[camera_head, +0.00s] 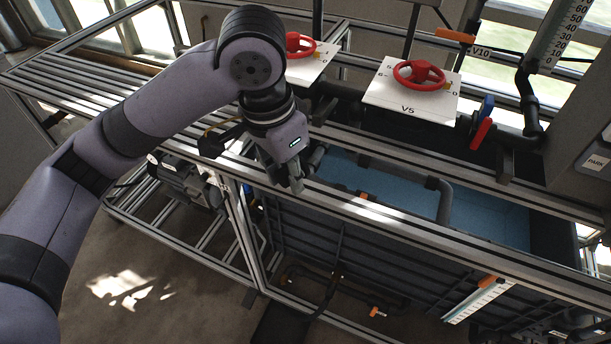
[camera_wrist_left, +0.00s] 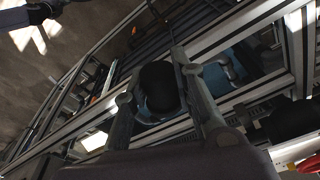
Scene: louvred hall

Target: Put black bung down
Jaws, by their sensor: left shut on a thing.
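The black bung (camera_wrist_left: 158,85) sits between the two fingers of my left gripper (camera_wrist_left: 157,74) in the left wrist view, its dark rounded end showing. My left gripper also shows in the head view (camera_head: 292,184), pointing down at the front rail of the metal frame. It is shut on the bung. In the head view I cannot make out the bung apart from the fingers.
A metal-profile frame with a front rail (camera_head: 400,222) runs across the scene. Behind it lies a blue tank (camera_head: 395,190) with dark pipes. Red handwheels stand on white plates, one marked V5 (camera_head: 412,100). A slatted top (camera_head: 110,85) lies at left. Floor is open at lower left.

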